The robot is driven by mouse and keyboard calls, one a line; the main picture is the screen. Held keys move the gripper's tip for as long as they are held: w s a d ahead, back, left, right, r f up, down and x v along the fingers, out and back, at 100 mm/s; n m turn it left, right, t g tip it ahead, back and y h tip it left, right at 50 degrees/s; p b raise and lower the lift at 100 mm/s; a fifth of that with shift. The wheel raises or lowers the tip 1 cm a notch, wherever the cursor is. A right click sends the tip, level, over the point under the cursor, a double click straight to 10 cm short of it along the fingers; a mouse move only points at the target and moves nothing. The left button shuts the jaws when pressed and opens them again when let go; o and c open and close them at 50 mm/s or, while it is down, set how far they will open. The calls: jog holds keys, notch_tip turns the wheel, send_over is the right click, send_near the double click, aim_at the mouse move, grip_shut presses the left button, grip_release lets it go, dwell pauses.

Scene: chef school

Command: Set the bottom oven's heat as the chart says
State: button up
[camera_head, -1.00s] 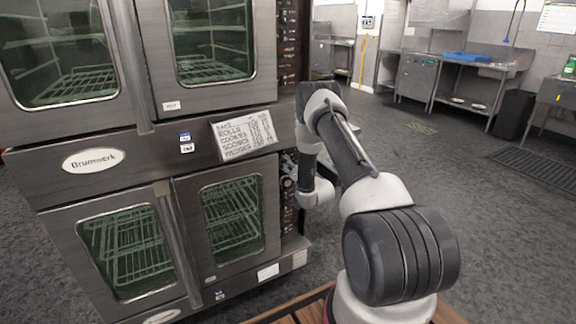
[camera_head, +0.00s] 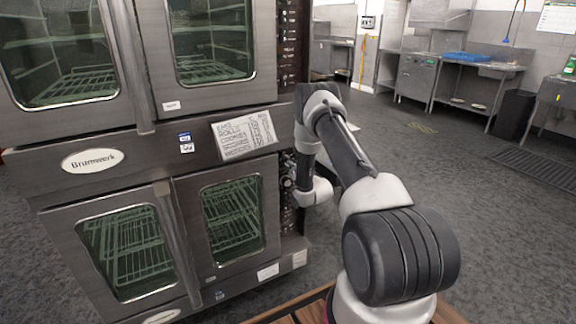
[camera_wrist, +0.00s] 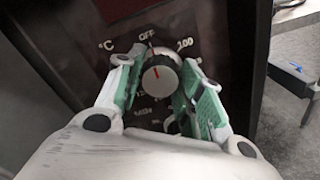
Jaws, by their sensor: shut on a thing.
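The bottom oven (camera_head: 170,245) is at the lower left in the head view, doors closed. The chart (camera_head: 245,135) is fixed above its right door; it lists several foods, and its numbers are too small to read.
The upper oven (camera_head: 130,60) stands above the bottom one, with its own control strip (camera_head: 289,45) at the right edge. Open floor (camera_head: 440,200) lies to the right, with a steel sink table (camera_head: 470,70) and a dark bin (camera_head: 511,112) further back.

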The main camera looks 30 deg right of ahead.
jog(key=n, duration=2.5)
jog(key=shift+n, duration=0.4)
dwell(1.7)
dwell(0.6)
jog(key=o, duration=1)
jog(key=shift+w, duration=0.1)
